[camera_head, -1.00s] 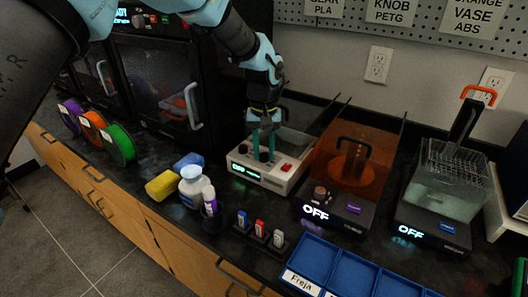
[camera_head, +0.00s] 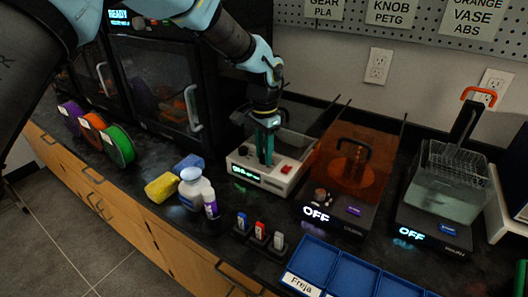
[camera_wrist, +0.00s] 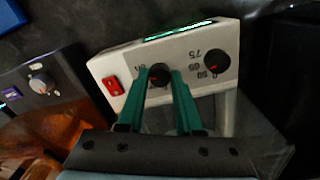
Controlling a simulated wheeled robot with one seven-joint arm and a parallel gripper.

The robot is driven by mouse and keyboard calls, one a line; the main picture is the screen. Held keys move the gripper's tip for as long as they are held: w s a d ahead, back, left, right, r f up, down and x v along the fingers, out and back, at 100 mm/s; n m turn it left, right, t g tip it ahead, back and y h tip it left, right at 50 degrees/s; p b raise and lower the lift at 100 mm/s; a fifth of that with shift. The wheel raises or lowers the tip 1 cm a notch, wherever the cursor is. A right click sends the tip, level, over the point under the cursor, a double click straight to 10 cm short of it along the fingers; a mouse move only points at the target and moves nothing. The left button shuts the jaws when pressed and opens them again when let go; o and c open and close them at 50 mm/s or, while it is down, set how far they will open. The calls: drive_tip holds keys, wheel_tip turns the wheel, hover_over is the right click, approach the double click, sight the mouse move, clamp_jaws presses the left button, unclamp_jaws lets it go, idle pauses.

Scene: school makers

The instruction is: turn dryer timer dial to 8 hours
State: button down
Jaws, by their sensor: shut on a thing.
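The dryer (camera_head: 240,164) is a white box on the dark counter with a green display, a red switch and two black dials. My gripper (camera_head: 265,160) points down at its front panel. In the wrist view the green fingers of my gripper (camera_wrist: 159,77) are shut on the timer dial (camera_wrist: 158,71), one finger on each side. The dial shows a small red mark, but the hour figures are mostly hidden by the fingers. The second dial (camera_wrist: 217,61), with 50, 65 and 75 printed by it, stands free beside it. The display digits are too blurred to read.
An orange-covered machine (camera_head: 346,165) reading OFF stands close on the dryer's right, then a basket wash tank (camera_head: 448,190). A white bottle (camera_head: 194,189) and a yellow sponge (camera_head: 162,187) are at its front left. Blue trays (camera_head: 310,262) lie at the front.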

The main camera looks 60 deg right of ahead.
drive_tip(key=shift+m, duration=0.9)
drive_tip(key=c, duration=0.6)
unclamp_jaws()
drive_tip(key=shift+o, duration=0.2)
wheel_tip(320, 180, up, 11)
drive_tip(key=b, duration=0.2)
drive_tip(key=shift+f, duration=0.1)
